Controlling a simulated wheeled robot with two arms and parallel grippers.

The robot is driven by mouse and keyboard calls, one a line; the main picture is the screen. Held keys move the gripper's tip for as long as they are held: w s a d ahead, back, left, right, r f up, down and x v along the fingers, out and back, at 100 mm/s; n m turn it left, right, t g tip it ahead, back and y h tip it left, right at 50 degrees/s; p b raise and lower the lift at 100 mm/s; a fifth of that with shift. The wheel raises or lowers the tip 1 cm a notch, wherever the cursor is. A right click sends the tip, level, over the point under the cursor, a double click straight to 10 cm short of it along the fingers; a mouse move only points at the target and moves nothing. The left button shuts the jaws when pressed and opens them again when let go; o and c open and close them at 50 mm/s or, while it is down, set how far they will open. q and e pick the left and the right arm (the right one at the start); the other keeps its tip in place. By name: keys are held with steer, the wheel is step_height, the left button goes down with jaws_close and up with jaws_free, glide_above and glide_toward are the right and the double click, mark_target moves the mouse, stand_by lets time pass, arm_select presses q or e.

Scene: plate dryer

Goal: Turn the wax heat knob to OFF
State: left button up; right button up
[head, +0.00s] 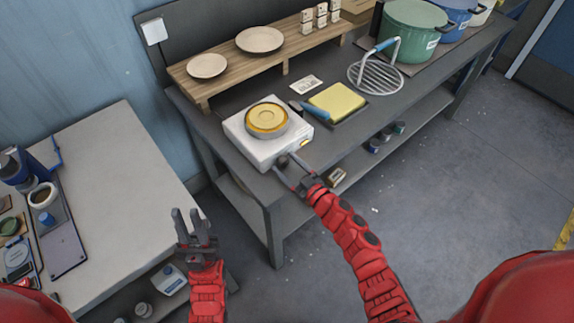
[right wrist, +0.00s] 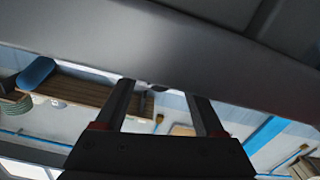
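The wax heater (head: 246,144) is a white box with a round yellow wax pot (head: 267,118) on top, near the front edge of the grey bench. A small dark shape (head: 283,160) on its front face looks like the heat knob; its pointer and markings are too small to read. My right gripper (head: 292,168) is at that front face, its fingers apart. In the right wrist view the fingers (right wrist: 165,105) are spread, reaching to a large grey surface; no clear grip on the knob shows.
A yellow block on a dark tray (head: 338,102) and a round wire rack (head: 375,76) lie right of the heater. A wooden shelf (head: 228,72) with plates stands behind. A pale table (head: 120,170) is at left. Open floor (head: 450,170) lies right.

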steer(key=shift+s+d+f, duration=0.1)
steer(key=shift+s+d, duration=0.25)
steer(key=b+v, duration=0.3)
steer(key=v, duration=1.3)
steer(key=shift+s, duration=0.25)
steer(key=shift+b, duration=0.3)
